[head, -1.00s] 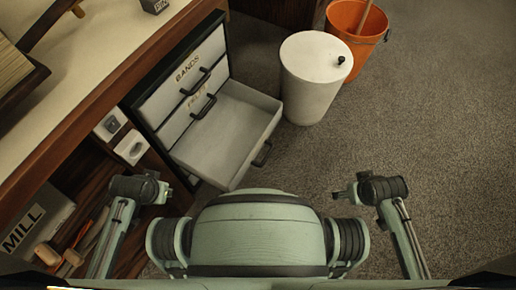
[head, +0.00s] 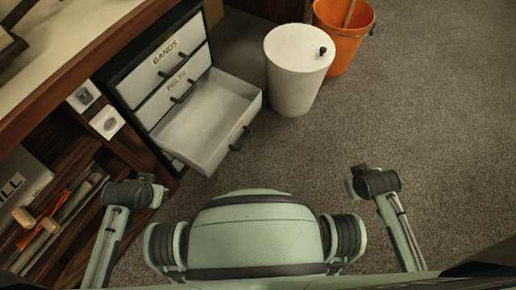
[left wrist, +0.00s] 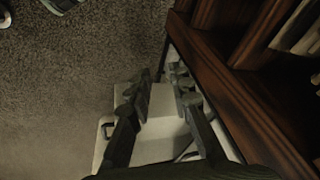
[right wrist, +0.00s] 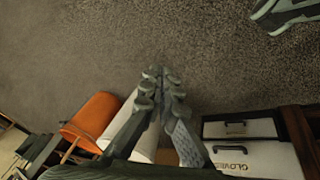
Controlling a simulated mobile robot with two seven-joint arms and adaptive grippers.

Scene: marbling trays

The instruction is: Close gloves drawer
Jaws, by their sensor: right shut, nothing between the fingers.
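The drawer unit stands at the left in the head view, with closed drawers labelled BANDS (head: 166,53) and FELTS (head: 177,80). Below them a pale drawer (head: 196,150) is pulled far out and looks empty inside; its dark handle (head: 240,138) faces right. The right wrist view shows the GLOVES label on a drawer front (right wrist: 265,158), with a closed front (right wrist: 260,128) beside it. My left gripper (head: 158,190) is open and empty, left of and nearer than the open drawer. My right gripper (head: 351,184) is shut and empty, well right of the drawer, over the carpet.
A white lidded bin (head: 296,75) and an orange bucket (head: 343,35) stand beyond the drawer to the right. A wooden bench with shelves (head: 75,130) runs along the left, close to my left arm. The carpet (head: 430,110) at the right is clear.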

